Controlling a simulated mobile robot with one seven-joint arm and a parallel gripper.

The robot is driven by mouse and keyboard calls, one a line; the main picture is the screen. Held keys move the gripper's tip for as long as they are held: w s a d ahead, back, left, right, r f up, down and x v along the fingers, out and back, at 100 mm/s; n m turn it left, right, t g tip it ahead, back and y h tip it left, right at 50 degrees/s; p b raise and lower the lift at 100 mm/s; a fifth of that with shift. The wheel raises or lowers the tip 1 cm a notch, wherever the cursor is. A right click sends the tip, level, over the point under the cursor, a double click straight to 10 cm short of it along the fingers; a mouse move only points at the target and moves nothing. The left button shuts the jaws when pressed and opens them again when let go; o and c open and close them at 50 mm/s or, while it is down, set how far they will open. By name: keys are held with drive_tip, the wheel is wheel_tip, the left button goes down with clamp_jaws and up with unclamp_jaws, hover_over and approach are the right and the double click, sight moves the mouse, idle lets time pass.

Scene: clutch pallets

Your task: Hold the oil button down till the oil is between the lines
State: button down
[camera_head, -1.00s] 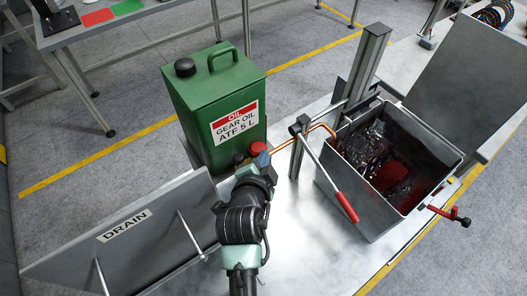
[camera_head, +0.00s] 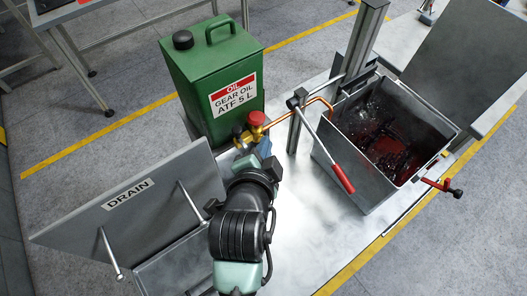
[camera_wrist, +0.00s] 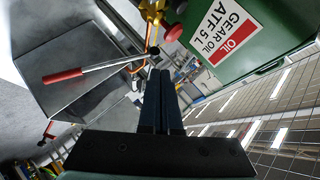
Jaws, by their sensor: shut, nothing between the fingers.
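The green oil can (camera_head: 212,88) stands upright behind my gripper, its label reading gear oil ATF 5 L. A red button (camera_head: 257,118) sits on the brass valve (camera_head: 240,134) at the can's lower front; the red button also shows in the wrist view (camera_wrist: 174,32). My gripper (camera_head: 266,145) is shut and empty, its tips just in front of and below the button. In the wrist view its fingers (camera_wrist: 160,75) look apart from the button. The grey tub (camera_head: 352,192) holds dark red oil (camera_head: 390,158) around dark parts. I cannot make out level lines.
A copper pipe (camera_head: 315,101) runs from the valve towards the tub. A lever with a red handle (camera_head: 341,179) stands left of the tub. A grey DRAIN panel (camera_head: 170,215) rises at the left. The bench top (camera_head: 300,225) between is clear.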

drive_tip(key=shift+v, duration=1.25)
drive_tip(key=shift+s+d, duration=0.1)
drive_tip(key=w+d+r+n+t+b, duration=0.1)
drive_tip(key=w+r+n+t, duration=0.25)
drive_tip(key=r, duration=0.95)
drive_tip(key=w+r+n+t+b, duration=0.15)
drive_tip(key=r+n+t, duration=0.3)
drive_tip(key=r, duration=0.85)
drive_tip(key=s+r+n+t+y, duration=0.1)
drive_tip(key=s+r+n+t, duration=0.1)
drive_tip(key=r, duration=0.9)
drive_tip(key=s+r+n+t+y, duration=0.1)
drive_tip(key=s+r+n+t, duration=0.2)
drive_tip(key=r, duration=0.8)
drive_tip(key=s+t, duration=0.2)
drive_tip(key=s, duration=0.2)
drive_tip(key=shift+a+t, duration=0.3)
drive_tip(key=shift+a, duration=0.05)
